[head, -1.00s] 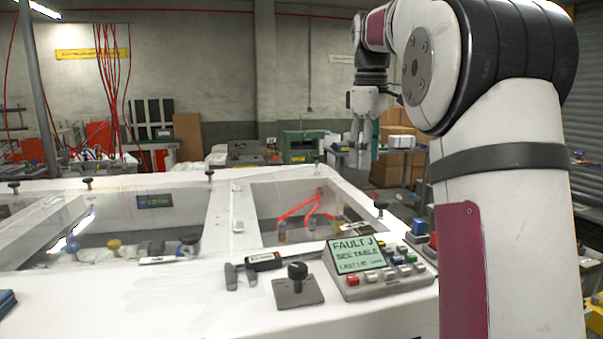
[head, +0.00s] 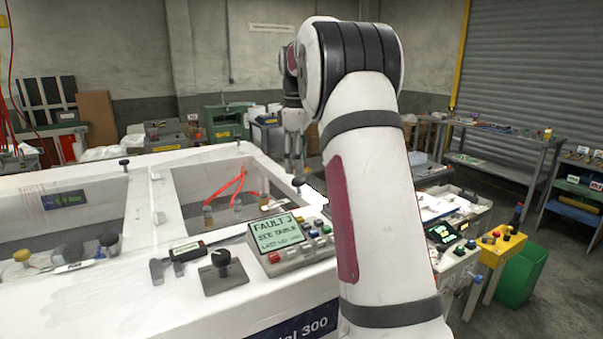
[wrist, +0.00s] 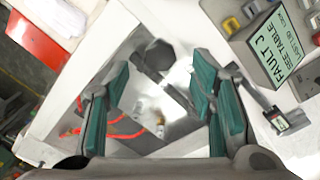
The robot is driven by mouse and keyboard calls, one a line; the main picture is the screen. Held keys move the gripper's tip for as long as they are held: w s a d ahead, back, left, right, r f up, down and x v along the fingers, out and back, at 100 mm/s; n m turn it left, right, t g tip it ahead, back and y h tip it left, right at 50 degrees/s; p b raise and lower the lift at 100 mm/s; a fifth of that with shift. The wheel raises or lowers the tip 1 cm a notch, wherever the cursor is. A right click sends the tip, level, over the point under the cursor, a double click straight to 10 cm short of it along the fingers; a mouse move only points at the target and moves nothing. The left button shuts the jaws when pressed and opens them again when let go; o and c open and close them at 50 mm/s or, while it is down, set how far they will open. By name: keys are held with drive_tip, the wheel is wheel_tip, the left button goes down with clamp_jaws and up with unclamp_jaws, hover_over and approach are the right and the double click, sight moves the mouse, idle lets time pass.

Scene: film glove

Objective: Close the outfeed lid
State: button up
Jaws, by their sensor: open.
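The white machine top (head: 190,265) has a right-hand window (head: 225,190), probably the outfeed lid, with orange-red tubes beneath it. I cannot tell whether its pane is open or shut. A black knob (head: 299,182) stands at its right corner. My gripper (head: 293,168) is just behind that knob in the head view, fingers pointing down. In the wrist view my gripper (wrist: 161,78) is open, its teal pads spread. A dark knob (wrist: 155,55) shows between and beyond the fingers, apparently not touched. The window with red tubes (wrist: 125,110) lies below.
The fault display box (head: 278,240) stands at the window's front right. A black joystick (head: 221,262) and a caliper-like tool (head: 185,252) lie left of it. A side table with trays (head: 440,205) and a yellow button box (head: 500,243) stand to the right.

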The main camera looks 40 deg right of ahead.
sight(299, 179)
drive_tip(key=shift+w+d+f+p, duration=0.1)
drive_tip(key=shift+f+p, duration=0.15)
drive_tip(key=shift+f, duration=0.9)
drive_tip(key=shift+d+f+p, duration=0.1)
drive_tip(key=shift+f+p, duration=0.1)
drive_tip(key=shift+f, duration=0.95)
clamp_jaws()
